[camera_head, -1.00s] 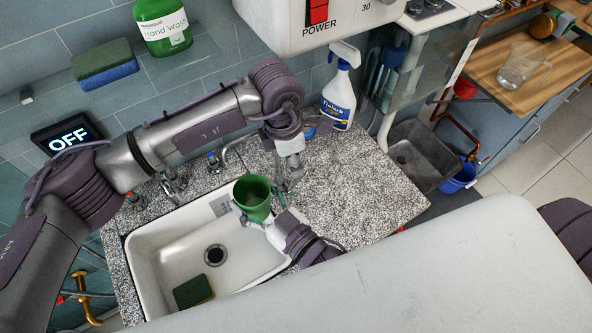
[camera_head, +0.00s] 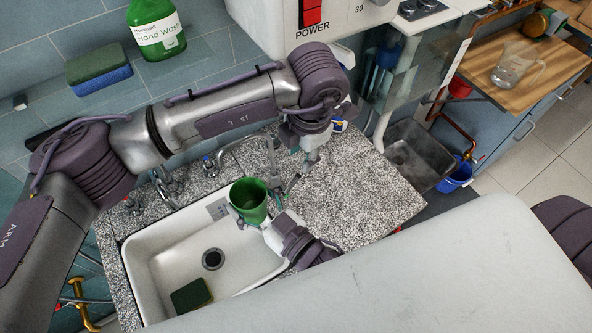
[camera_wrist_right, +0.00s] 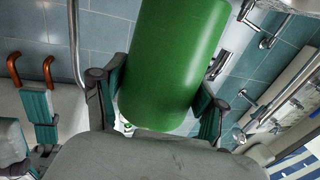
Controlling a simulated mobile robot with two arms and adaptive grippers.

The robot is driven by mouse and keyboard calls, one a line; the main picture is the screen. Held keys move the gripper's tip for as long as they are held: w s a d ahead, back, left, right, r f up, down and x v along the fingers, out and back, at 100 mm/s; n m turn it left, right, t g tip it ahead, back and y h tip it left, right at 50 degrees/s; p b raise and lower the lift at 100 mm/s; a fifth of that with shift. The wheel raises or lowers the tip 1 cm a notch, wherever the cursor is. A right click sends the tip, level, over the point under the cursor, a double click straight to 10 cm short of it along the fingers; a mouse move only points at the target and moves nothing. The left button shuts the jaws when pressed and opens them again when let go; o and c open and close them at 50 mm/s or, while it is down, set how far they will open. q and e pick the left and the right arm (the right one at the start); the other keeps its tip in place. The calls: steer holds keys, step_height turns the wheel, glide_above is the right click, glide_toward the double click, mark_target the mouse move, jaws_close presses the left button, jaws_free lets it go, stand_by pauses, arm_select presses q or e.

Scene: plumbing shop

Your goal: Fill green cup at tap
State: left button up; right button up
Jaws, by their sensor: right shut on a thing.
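The green cup (camera_head: 249,196) is over the right part of the white sink, its open mouth showing in the head view. My right gripper (camera_head: 257,222) is shut on its sides; in the wrist view the cup (camera_wrist_right: 178,55) stands between the two fingers (camera_wrist_right: 160,105). No water is visible in the cup. The thin metal tap (camera_head: 238,145) rises behind the sink, and its spout curves toward the cup's side. My left gripper (camera_head: 288,180) points downward just right of the cup and near the spout. Its fingers are small and overlap the background, so their opening is unclear.
The sink (camera_head: 165,262) has a drain and a dark green sponge (camera_head: 191,295). Tap handles (camera_head: 165,180) stand along its back edge. Speckled counter (camera_head: 360,190) to the right is clear. A spray bottle (camera_head: 341,58) is mostly hidden behind my left arm.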

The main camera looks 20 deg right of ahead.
mark_target(298, 175)
arm_select(q)
steer(key=shift+n, duration=0.4)
steer(key=f, duration=0.3)
steer(key=w+f, duration=0.1)
steer(key=f, duration=0.7)
steer(key=shift+w+a+f, duration=0.15)
steer(key=shift+w+f, duration=0.1)
steer(key=shift+w, duration=0.15)
jaws_close()
